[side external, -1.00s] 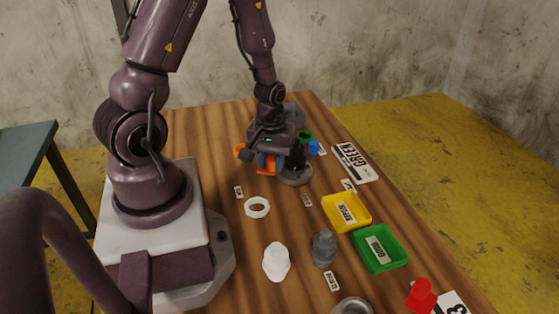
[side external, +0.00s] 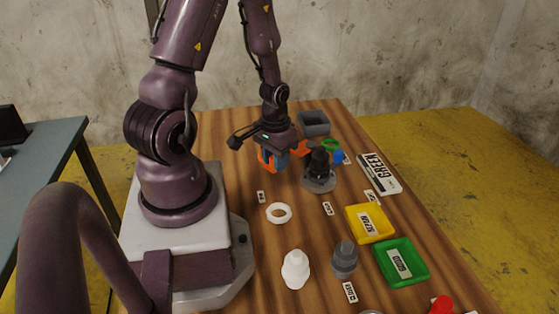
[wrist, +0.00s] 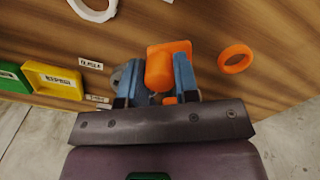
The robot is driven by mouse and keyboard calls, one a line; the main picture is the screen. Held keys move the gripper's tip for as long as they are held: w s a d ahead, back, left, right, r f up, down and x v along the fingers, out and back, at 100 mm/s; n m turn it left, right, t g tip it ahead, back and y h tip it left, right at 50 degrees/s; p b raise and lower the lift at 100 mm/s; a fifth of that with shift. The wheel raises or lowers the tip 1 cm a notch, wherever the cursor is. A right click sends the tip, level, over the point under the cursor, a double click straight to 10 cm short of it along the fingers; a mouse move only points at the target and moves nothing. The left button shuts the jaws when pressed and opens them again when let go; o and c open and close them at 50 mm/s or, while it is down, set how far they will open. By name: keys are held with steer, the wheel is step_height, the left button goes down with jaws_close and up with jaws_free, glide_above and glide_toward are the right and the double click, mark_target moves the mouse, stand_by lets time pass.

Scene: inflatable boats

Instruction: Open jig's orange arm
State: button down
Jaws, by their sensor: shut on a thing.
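My gripper (side external: 272,164) is at the left of the jig (side external: 318,178), a dark upright piece on a round grey base. In the wrist view my gripper (wrist: 158,66) has its blue fingers shut on an orange block-like part, which I take for the jig's orange arm (wrist: 158,72). The arm also shows low between the fingers in the side view (side external: 266,162). Its joint with the jig is hidden. In the wrist view the jig is mostly hidden behind the left finger.
An orange ring (wrist: 235,58) lies near the fingers. Another orange piece (side external: 300,148), a green ring (side external: 331,145), a blue piece (side external: 338,157) and a grey bin (side external: 314,123) are behind the jig. A white ring (side external: 279,212) and yellow tray (side external: 369,223) are nearer.

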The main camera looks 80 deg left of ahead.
steer(key=shift+s+a+m, duration=0.2)
steer(key=shift+a+m, duration=0.1)
steer(key=shift+a, duration=0.1)
stand_by(0.3)
steer(key=c, duration=0.8)
jaws_free()
steer(key=shift+c, duration=0.2)
steer(key=shift+d, duration=0.1)
step_height(320, 180, up, 13)
steer(key=d+r+m+t, duration=0.5)
steer(key=d+r, duration=0.9)
steer(key=d, duration=0.4)
steer(key=shift+r+m+t, duration=0.25)
steer(key=shift+m+t, duration=0.05)
steer(key=shift+m, duration=0.1)
